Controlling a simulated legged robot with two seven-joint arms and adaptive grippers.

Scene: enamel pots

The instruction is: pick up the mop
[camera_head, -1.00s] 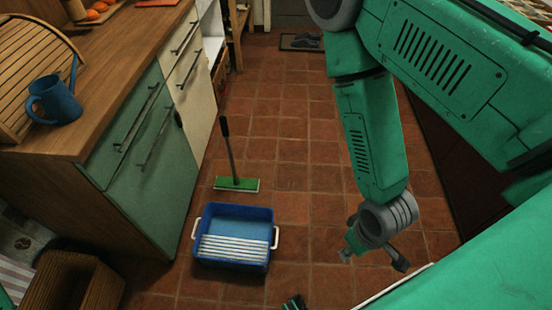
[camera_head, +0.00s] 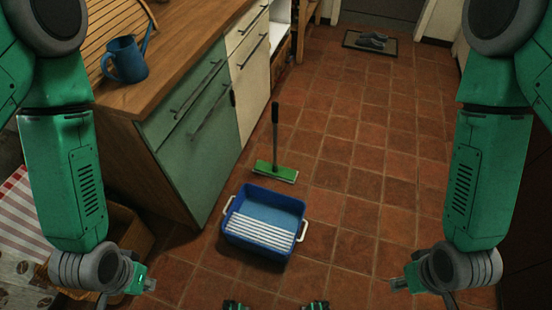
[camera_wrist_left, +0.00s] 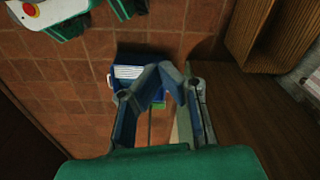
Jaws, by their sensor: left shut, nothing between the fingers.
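The mop (camera_head: 275,171) stands upright on the tiles behind the tub, with a flat green head and a thin, dark-topped handle. A blue tub (camera_head: 265,222) with a white slatted wringer and white side handles stands in front of it. My left gripper (camera_head: 143,285) is shut and empty at the lower left, apart from the mop. In the left wrist view its fingers (camera_wrist_left: 163,68) partly cover the blue tub (camera_wrist_left: 126,73); a bit of green behind them may be the mop head. My right gripper (camera_head: 396,285) is at the lower right, away from the mop; its jaws are unclear.
A wooden counter (camera_head: 160,90) with green and cream cabinets runs along the left and holds a blue watering can (camera_head: 124,60). Shoes lie on a mat (camera_head: 352,42) at the back. The tiles right of the tub are clear.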

